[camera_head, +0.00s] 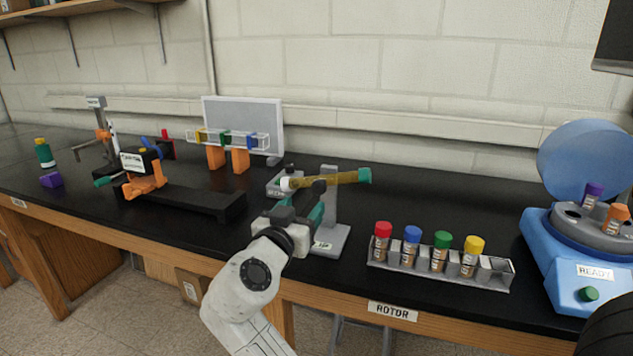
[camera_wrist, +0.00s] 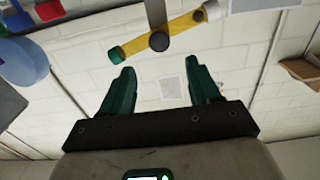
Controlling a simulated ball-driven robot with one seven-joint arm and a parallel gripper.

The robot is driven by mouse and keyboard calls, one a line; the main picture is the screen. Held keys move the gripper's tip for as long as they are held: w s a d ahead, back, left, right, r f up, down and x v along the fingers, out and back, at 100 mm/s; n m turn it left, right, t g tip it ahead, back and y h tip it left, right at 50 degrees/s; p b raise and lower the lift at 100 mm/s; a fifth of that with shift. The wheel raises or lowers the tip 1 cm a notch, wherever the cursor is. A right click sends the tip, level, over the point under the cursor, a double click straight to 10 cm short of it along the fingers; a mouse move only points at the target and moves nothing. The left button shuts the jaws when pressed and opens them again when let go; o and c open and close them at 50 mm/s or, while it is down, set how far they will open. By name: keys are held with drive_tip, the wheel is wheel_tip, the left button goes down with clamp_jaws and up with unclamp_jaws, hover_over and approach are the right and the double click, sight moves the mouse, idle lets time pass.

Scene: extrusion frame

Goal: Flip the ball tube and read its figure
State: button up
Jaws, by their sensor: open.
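The ball tube (camera_head: 343,178) is amber, with a pale cap at its left end and a teal cap at its right end. It is carried at its middle by a grey stand (camera_head: 332,240) and lies nearly level, right end slightly higher. In the wrist view the tube (camera_wrist: 185,25) slants beyond my fingertips, a dark round knob at its middle. My gripper (camera_head: 311,207) is open and empty, just in front of and below the tube's middle. The wrist view shows a gap between the fingers (camera_wrist: 161,70) and the tube. No ball or figure is readable.
A small grey box (camera_head: 283,190) stands just behind the tube's left end. A rack (camera_head: 492,276) with several coloured-cap vials is to the right, then a blue centrifuge (camera_head: 560,265) with its lid raised. A black rail (camera_head: 205,203) with an orange clamp lies to the left.

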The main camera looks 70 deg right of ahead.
sight(318, 188)
drive_tip(key=d, duration=0.3)
drive_tip(key=d+p, duration=0.1)
drive_tip(key=d, duration=0.5)
drive_tip(key=shift+w+d+p, duration=0.25)
drive_tip(key=shift+w+p, duration=0.05)
drive_tip(key=shift+w, duration=0.05)
drive_tip(key=shift+c, duration=0.3)
clamp_jaws()
